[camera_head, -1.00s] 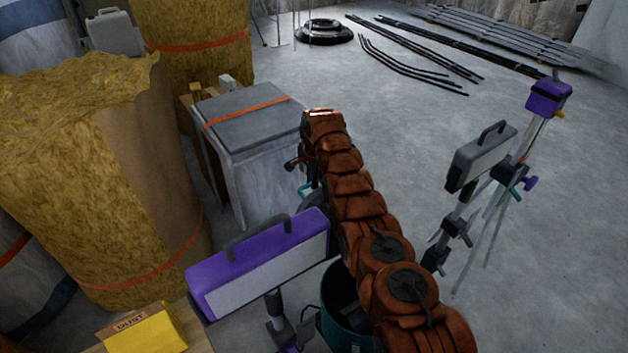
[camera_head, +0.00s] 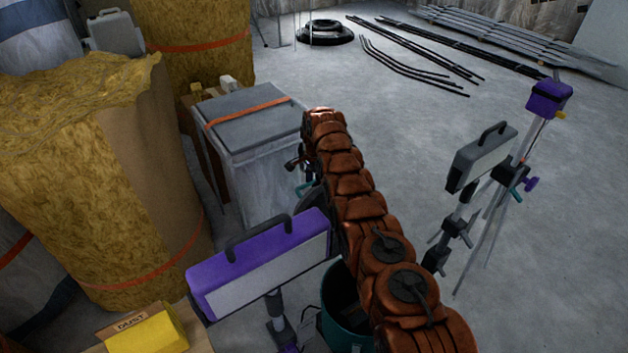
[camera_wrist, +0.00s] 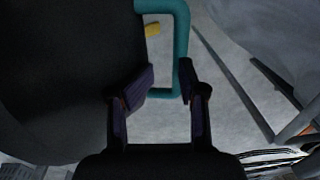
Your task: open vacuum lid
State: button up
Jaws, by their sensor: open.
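The teal vacuum drum (camera_head: 345,332) stands at the lower middle of the head view, with a dark inside or top partly hidden by my arm. A dark rounded part (camera_wrist: 60,75), seemingly the vacuum lid, fills the left of the wrist view. A teal handle (camera_wrist: 183,42) forms a loop beside it. My gripper (camera_wrist: 168,76) is open, its fingers apart at the handle's lower end. The right finger overlaps the handle's long bar; contact cannot be told. In the head view my arm hides most of the gripper, and a bit of teal handle (camera_head: 305,188) shows beside it.
A purple work light (camera_head: 262,262) stands close left of my arm, and another light (camera_head: 482,157) on a stand is to the right. A grey covered bin (camera_head: 250,125) and insulation rolls (camera_head: 95,180) crowd the left.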

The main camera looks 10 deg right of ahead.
jog(key=shift+r, duration=0.1)
notch_tip(320, 180, up, 7)
jog(key=shift+s+r, duration=0.15)
jog(key=shift+s, duration=0.05)
jog(key=shift+d+r, duration=0.1)
jog(key=shift+d, duration=0.05)
dwell(0.5)
jog(key=s+d+r+n+p, duration=0.1)
jog(key=s+r+n, duration=0.1)
jog(key=s+r, duration=0.35)
jog(key=s+d+r+n+p, duration=0.1)
jog(key=s+d+r, duration=0.1)
jog(key=r, duration=0.7)
jog(key=s+d+r+n+g+p, duration=0.1)
jog(key=s+r+n, duration=0.1)
jog(key=s+r, duration=0.45)
jog(key=s+d+r+n+g, duration=0.15)
jog(key=s+r, duration=0.25)
jog(key=s, duration=0.6)
jog(key=s+d+n+p, duration=0.1)
jog(key=s+d+n, duration=0.1)
jog(key=s, duration=1.6)
jog(key=s+d+n+p, duration=0.1)
jog(key=s+n, duration=0.3)
jog(key=s, duration=1.5)
jog(key=shift+s+d+p, duration=0.15)
jog(key=shift+d+p, duration=0.15)
jog(key=shift+d, duration=0.15)
